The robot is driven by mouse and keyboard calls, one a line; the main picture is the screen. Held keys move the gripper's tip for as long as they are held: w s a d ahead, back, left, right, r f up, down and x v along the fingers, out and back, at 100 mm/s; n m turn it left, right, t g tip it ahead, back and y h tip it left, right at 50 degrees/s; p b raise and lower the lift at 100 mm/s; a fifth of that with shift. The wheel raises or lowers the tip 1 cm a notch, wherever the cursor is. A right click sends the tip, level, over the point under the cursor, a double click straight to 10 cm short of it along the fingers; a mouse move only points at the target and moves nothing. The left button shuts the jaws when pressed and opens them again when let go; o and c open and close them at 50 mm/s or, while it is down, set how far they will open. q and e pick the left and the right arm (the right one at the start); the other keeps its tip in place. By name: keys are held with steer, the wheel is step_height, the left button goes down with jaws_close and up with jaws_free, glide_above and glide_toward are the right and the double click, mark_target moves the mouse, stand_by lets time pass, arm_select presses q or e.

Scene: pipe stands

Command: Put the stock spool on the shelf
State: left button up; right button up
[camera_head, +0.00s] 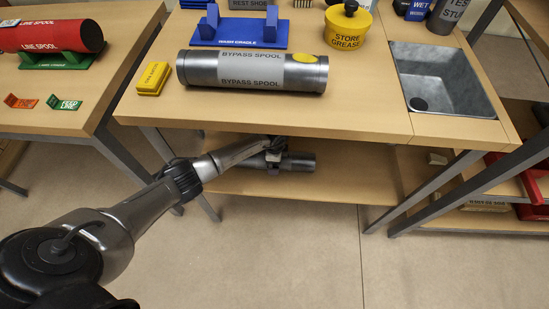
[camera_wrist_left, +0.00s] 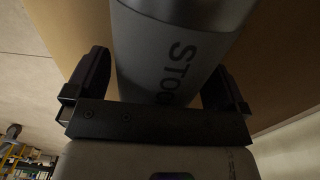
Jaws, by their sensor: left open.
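The stock spool (camera_head: 298,162) is a grey metal cylinder under the front of the middle table, at the lower shelf (camera_head: 340,186). In the left wrist view the spool (camera_wrist_left: 175,50) shows part of its name, "STO", and lies between the two black fingers. My left gripper (camera_head: 274,155) reaches in under the tabletop at the spool's left part. Its jaws (camera_wrist_left: 158,88) are open, one finger on each side of the spool. I cannot tell whether the spool rests fully on the shelf. The spool's left end is hidden. My right gripper is out of view.
The bypass spool (camera_head: 252,72) lies on the tabletop above, beside a yellow block (camera_head: 153,78), a blue wash cradle (camera_head: 238,32) and a store grease pot (camera_head: 347,30). A sink (camera_head: 443,80) is at right. The red line spool (camera_head: 60,36) sits on the left table. Slanted table legs flank the shelf.

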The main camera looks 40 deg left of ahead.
arm_select(q)
steer(key=shift+r, duration=3.75)
steer(key=shift+d, duration=0.1)
